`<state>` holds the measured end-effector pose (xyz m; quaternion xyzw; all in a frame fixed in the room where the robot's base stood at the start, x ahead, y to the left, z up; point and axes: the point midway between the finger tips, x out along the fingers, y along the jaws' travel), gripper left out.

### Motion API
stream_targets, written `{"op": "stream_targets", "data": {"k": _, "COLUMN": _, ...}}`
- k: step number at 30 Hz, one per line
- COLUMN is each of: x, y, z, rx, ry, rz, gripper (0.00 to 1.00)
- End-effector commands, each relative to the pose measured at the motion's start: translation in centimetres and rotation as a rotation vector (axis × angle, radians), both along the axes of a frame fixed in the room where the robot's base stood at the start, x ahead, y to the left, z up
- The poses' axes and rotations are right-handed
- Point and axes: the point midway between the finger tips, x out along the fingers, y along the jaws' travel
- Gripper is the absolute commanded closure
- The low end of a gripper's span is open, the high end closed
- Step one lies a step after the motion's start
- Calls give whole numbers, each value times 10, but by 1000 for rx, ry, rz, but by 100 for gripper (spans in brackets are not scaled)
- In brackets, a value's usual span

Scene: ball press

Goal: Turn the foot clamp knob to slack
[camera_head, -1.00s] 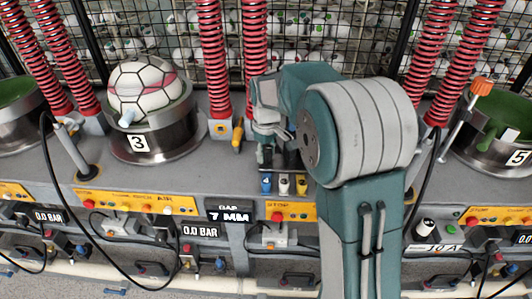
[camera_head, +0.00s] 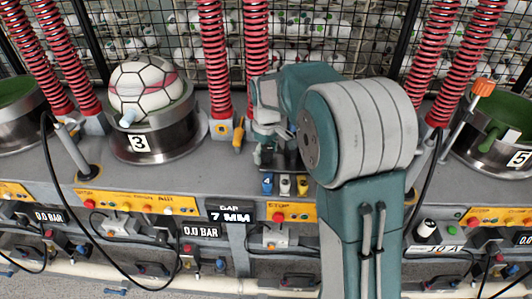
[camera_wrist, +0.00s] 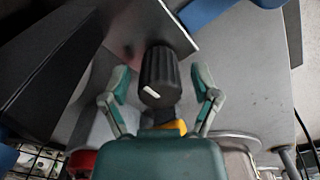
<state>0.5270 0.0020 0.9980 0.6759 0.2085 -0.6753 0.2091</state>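In the wrist view a black ribbed knob (camera_wrist: 160,72) with a white pointer mark stands between my two fingers. My gripper (camera_wrist: 159,82) is open, one finger on each side of the knob, with a visible gap on both sides. In the head view my gripper (camera_head: 267,135) is over the bench, left of my big arm joint. I cannot make out the knob there; my arm hides part of that station.
A ball (camera_head: 146,88) sits in the metal cup marked 3 (camera_head: 150,143). Red springs (camera_head: 211,60) stand close to my gripper. A blue, a white and a yellow piece (camera_head: 302,184) sit below it. A cup marked 5 (camera_head: 482,150) is at right.

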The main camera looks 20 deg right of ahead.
Motion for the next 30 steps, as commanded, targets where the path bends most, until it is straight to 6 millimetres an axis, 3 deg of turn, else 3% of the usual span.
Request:
{"op": "stream_targets", "data": {"k": 8, "x": 0, "y": 0, "z": 7, "rx": 0, "ry": 0, "rz": -1, "gripper": 21}}
{"op": "stream_targets", "data": {"k": 21, "x": 1, "y": 1, "z": 92, "rx": -1, "ry": -2, "rz": 0, "gripper": 21}}
{"op": "stream_targets", "data": {"k": 30, "x": 1, "y": 1, "z": 119, "rx": -1, "ry": 2, "rz": 0, "gripper": 21}}
